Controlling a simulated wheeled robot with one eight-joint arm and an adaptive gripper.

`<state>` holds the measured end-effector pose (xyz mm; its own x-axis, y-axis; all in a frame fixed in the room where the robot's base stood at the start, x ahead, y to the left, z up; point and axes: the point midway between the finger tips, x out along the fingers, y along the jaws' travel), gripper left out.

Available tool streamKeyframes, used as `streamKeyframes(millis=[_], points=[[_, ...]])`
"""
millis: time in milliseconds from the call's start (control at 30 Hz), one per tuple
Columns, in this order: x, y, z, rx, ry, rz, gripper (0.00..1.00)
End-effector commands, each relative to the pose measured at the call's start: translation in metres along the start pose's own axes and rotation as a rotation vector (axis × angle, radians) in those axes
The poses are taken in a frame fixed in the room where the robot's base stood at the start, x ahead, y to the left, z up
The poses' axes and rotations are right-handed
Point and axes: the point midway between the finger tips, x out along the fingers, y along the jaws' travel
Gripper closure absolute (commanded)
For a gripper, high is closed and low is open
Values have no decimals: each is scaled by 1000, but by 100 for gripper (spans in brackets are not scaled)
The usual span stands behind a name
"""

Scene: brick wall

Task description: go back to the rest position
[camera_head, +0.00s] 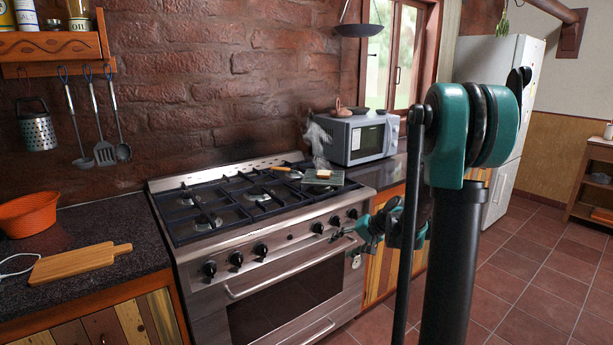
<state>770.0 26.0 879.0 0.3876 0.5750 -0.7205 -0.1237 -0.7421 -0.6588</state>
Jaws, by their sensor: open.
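My gripper (345,236) is low in front of the stove's right side, partly hidden behind my arm and column. Its fingers point left toward the stove front, close to the right-hand knobs. It is open and I see nothing between the fingers. Whether it touches the stove front I cannot tell. My green and black arm stands upright in the right half of the view.
The stove (275,268) carries a dark square pan (323,178) with a pale piece in it, steam rising above. A microwave (362,138) stands on the right counter. A cutting board (80,262) and orange colander (27,213) are left. Tiled floor (535,265) is clear at right.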

Motion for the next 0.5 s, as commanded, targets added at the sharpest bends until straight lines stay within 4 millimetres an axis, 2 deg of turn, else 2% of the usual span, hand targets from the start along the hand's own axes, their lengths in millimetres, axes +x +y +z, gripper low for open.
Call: streamKeyframes(millis=[33, 267, 500], points=[[-8, 1, 20, -21, -3, 39, 42], [-42, 23, 96, -126, -5, 227, 42], [-77, 62, 173, -244, 1, 421, 42]])
